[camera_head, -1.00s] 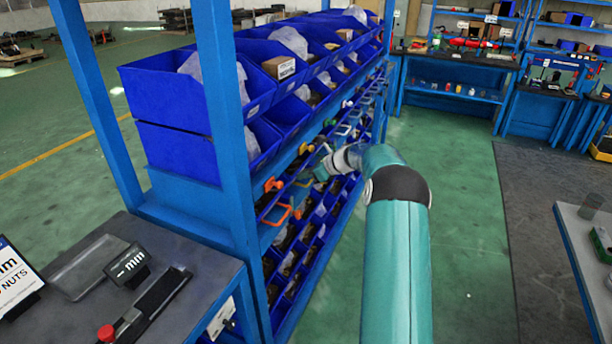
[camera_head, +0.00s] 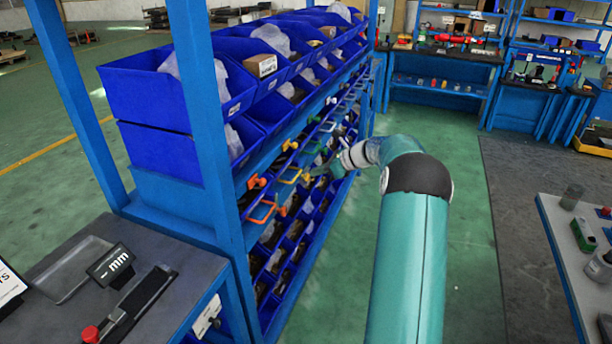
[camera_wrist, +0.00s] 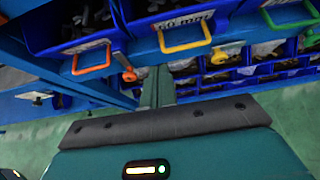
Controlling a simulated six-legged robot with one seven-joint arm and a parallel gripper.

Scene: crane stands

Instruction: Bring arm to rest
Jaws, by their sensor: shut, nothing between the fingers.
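My arm reaches forward in the head view, its teal forearm bent at a black joint towards the blue bin rack (camera_head: 218,190). My gripper (camera_head: 322,169) is small there, close to the rack's face beside the coloured handles. In the wrist view my gripper (camera_wrist: 158,86) has its teal fingers together with nothing between them. I cannot tell whether the fingertips touch the rack.
A grey workbench (camera_head: 170,300) with a "mm" label stand (camera_head: 110,264) stands at the front left. A grey table (camera_head: 565,235) with small items is at the right. Blue workbenches (camera_head: 440,90) line the back.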

